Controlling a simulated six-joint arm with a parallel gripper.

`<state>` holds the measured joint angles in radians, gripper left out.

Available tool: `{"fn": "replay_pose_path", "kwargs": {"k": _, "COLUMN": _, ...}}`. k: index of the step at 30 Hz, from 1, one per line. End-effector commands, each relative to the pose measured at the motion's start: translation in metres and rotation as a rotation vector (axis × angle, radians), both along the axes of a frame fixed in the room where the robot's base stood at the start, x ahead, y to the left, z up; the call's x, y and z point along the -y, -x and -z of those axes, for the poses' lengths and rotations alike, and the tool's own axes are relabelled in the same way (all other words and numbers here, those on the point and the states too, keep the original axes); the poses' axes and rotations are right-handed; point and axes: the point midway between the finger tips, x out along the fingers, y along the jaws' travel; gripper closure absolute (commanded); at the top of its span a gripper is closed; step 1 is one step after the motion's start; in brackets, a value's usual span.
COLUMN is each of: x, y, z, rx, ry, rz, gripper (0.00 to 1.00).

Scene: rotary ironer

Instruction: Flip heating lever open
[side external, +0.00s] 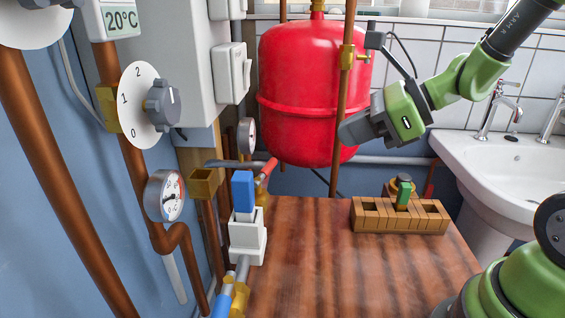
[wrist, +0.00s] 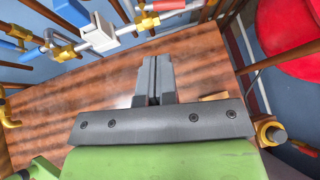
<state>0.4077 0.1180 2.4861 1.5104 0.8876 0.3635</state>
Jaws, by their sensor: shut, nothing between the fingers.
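Two lever valves sit on the pipes at the left end of the wooden table; no label shows which is the heating lever. One has a red handle (side external: 266,171) on a brass body, slanting up to the right; it also shows at the top of the wrist view (wrist: 170,5). The other has a blue handle (side external: 221,303) low at the front, also in the wrist view (wrist: 17,30). My gripper (side external: 350,131) is above the table's back part, in front of the red tank and well right of both levers. Its fingers (wrist: 153,85) are shut and empty.
A white box with a blue top (side external: 243,232) stands between the levers. A red tank (side external: 305,85) and copper pipe (side external: 345,90) are close behind my gripper. A slotted wooden block (side external: 372,217) lies on the table (side external: 310,265). A sink (side external: 490,165) is right.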

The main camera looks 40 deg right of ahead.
Motion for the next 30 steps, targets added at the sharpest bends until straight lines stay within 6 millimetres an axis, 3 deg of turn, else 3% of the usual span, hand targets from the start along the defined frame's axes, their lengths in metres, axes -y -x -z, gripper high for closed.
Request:
{"fn": "replay_pose_path", "kwargs": {"k": 5, "x": 0.005, "y": -0.009, "z": 0.008, "rx": -0.024, "ry": -0.05, "rz": 0.072, "gripper": 1.0}}
{"fn": "replay_pose_path", "kwargs": {"k": 11, "x": -0.007, "y": -0.028, "z": 0.024, "rx": -0.026, "ry": -0.049, "rz": 0.065, "gripper": 1.0}}
{"fn": "replay_pose_path", "kwargs": {"k": 24, "x": -0.042, "y": -0.089, "z": 0.071, "rx": -0.022, "ry": -0.044, "rz": 0.065, "gripper": 1.0}}
{"fn": "replay_pose_path", "kwargs": {"k": 30, "x": -0.05, "y": -0.103, "z": 0.081, "rx": -0.021, "ry": -0.044, "rz": 0.066, "gripper": 1.0}}
